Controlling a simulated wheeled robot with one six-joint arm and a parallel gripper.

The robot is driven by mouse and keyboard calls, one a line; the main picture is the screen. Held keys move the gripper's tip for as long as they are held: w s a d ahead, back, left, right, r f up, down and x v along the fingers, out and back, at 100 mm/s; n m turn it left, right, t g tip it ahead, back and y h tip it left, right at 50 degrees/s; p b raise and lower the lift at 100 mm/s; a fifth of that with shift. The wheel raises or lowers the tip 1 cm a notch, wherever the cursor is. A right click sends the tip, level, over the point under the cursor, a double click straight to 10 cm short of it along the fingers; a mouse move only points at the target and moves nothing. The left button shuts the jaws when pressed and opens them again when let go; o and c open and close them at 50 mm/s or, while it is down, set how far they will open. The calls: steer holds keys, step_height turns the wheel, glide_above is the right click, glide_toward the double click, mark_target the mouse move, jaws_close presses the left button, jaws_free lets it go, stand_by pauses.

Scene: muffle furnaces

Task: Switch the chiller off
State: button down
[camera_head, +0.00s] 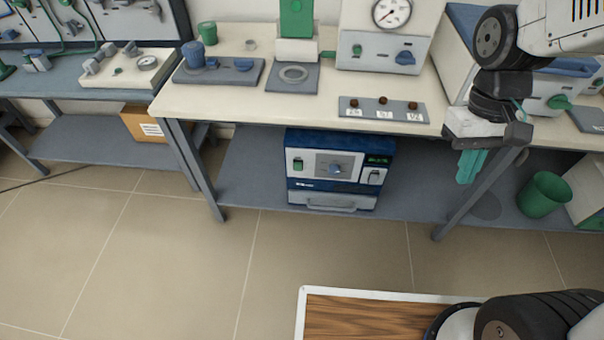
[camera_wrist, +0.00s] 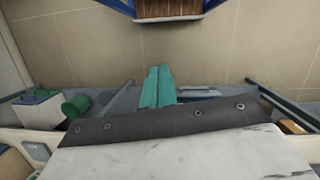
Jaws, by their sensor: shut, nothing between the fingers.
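A blue and white boxy unit (camera_head: 337,170), which looks like the chiller, stands on the lower shelf under the bench. Its front has a green switch (camera_head: 297,165) at the left, a round knob (camera_head: 336,168) in the middle, a small green-lit display (camera_head: 378,160) and another control (camera_head: 374,177) at the right. The switch positions are too small to read. My gripper (camera_head: 470,166) points down with its teal fingers together and empty, in front of the bench and right of the unit. In the wrist view the fingers (camera_wrist: 158,87) show beside the unit's grey front handle (camera_wrist: 199,91).
The bench top (camera_head: 300,115) above holds a button panel (camera_head: 383,109) and instruments. The tiled floor (camera_head: 190,260) in front is clear.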

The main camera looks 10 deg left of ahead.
steer(key=w+a+f+n+t, duration=0.1)
steer(key=w+a+f+n, duration=0.1)
steer(key=w+f, duration=0.45)
steer(key=w+a+f+n, duration=0.2)
steer(key=w+f, duration=0.2)
steer(key=f, duration=0.5)
steer(key=w+a+f+n+t, duration=0.1)
steer(key=w+a+f+n, duration=0.1)
steer(key=w+f, duration=0.45)
steer(key=a+f+n+t+y, duration=0.2)
steer(key=a+f+n, duration=0.25)
steer(key=f, duration=0.75)
steer(key=a+f+n+t+y, duration=0.3)
steer(key=a+f+n, duration=0.15)
steer(key=f, duration=0.75)
steer(key=a+f+n+t+y, duration=0.2)
steer(key=a+f+n, duration=0.25)
steer(key=f, duration=0.75)
steer(key=w+a+r+n+t+y, duration=0.1)
steer(key=a+r+n+t+y, duration=0.1)
steer(key=r, duration=0.3)
steer(key=w+a+r+n+t+y, duration=0.1)
steer(key=a+r+n+t+y, duration=0.1)
steer(key=r+n+t+y, duration=0.3)
steer(key=shift+w+a+r, duration=0.35)
steer(key=shift+w+r, duration=0.05)
steer(key=shift+r, duration=0.1)
